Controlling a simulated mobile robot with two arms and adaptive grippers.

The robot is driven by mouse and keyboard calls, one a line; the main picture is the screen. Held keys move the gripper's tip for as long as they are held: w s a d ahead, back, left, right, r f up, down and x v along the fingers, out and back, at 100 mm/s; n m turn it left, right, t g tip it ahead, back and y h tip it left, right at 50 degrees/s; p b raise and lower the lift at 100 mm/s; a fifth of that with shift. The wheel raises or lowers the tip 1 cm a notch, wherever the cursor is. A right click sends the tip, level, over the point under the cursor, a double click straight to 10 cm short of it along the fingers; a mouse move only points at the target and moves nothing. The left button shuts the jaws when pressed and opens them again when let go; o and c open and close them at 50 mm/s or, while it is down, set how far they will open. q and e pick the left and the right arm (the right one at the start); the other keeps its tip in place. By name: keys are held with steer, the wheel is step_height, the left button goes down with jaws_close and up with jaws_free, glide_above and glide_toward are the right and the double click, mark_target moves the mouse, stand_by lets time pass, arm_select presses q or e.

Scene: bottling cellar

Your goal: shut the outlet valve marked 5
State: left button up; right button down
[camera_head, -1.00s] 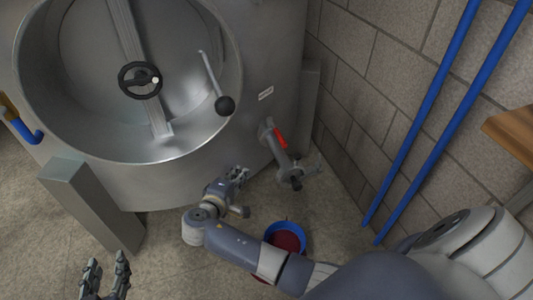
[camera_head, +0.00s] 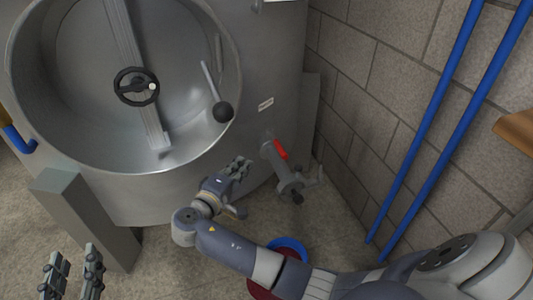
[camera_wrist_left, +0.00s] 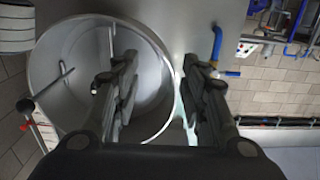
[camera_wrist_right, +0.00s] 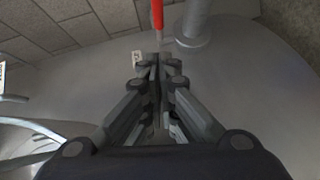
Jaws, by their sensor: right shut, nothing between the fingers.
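The outlet valve is on a metal pipe (camera_head: 285,174) low on the tank's right front, with a red lever (camera_head: 280,149) beside the pipe. I cannot read a 5 on it; a small white label (camera_head: 265,104) sits above. My right gripper (camera_head: 240,165) is shut and empty, left of the pipe and apart from it. In the right wrist view the red lever (camera_wrist_right: 157,14) stands just beyond the closed fingertips (camera_wrist_right: 156,60), roughly parallel to the pipe (camera_wrist_right: 194,22). My left gripper (camera_head: 76,262) is open and empty at lower left, away from the valve.
The large steel tank (camera_head: 190,185) has a round opening with a black handwheel (camera_head: 136,86). A tank leg (camera_head: 88,220) stands at left. A blue-rimmed red bucket (camera_head: 288,242) is partly behind my right arm. A block wall with blue pipes (camera_head: 425,130) bounds the right.

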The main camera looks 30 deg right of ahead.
mark_target(282, 151)
arm_select(q)
steer(key=s+r+t+h+b, duration=0.2)
steer(key=r+t, duration=0.5)
steer(key=r, duration=0.5)
steer(key=shift+s+d+r+h+b, duration=0.3)
steer(key=shift+s+d, duration=0.05)
steer(key=shift+s, duration=0.45)
arm_select(e)
steer(key=w+d+f, duration=0.1)
steer(key=w+d, duration=0.2)
steer(key=d, duration=0.7)
steer(key=shift+f, duration=0.4)
steer(key=shift+d, duration=0.1)
